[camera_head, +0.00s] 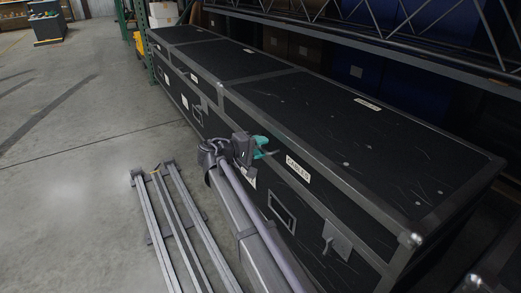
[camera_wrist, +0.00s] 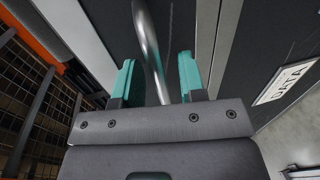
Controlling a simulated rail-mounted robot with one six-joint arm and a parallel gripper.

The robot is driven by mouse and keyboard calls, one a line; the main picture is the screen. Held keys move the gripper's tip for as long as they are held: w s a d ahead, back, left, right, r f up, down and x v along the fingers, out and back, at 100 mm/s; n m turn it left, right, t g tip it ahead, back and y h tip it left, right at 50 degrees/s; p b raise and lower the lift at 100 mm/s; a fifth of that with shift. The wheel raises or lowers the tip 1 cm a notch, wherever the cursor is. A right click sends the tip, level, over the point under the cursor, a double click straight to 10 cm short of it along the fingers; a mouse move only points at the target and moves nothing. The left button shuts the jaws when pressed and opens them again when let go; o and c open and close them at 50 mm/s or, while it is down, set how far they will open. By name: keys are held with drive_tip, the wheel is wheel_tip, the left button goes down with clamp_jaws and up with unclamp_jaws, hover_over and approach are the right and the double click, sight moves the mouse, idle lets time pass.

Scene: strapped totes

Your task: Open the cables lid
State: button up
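The nearest black case in the row has a label (camera_head: 298,168) on its front that appears to read CABLES. Its black lid (camera_head: 340,105) lies flat and shut, edged with grey metal. My gripper (camera_head: 262,147), with teal fingers, is at the upper front edge of this case, near its far end. In the wrist view my gripper (camera_wrist: 158,80) is open. A curved metal bar handle (camera_wrist: 146,30) passes between the fingers, with a visible gap on each side. Whether any part of the handle touches the gripper is hidden.
More shut black cases (camera_head: 205,58) continue toward the back left. A DATA label (camera_wrist: 287,80) shows at right in the wrist view. Shelving with a metal truss (camera_head: 400,45) overhangs behind the cases. My rails lie on the floor; open concrete floor (camera_head: 70,125) is at left.

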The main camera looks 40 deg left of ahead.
drive_tip(key=shift+w, duration=0.15)
clamp_jaws()
idle(0.4)
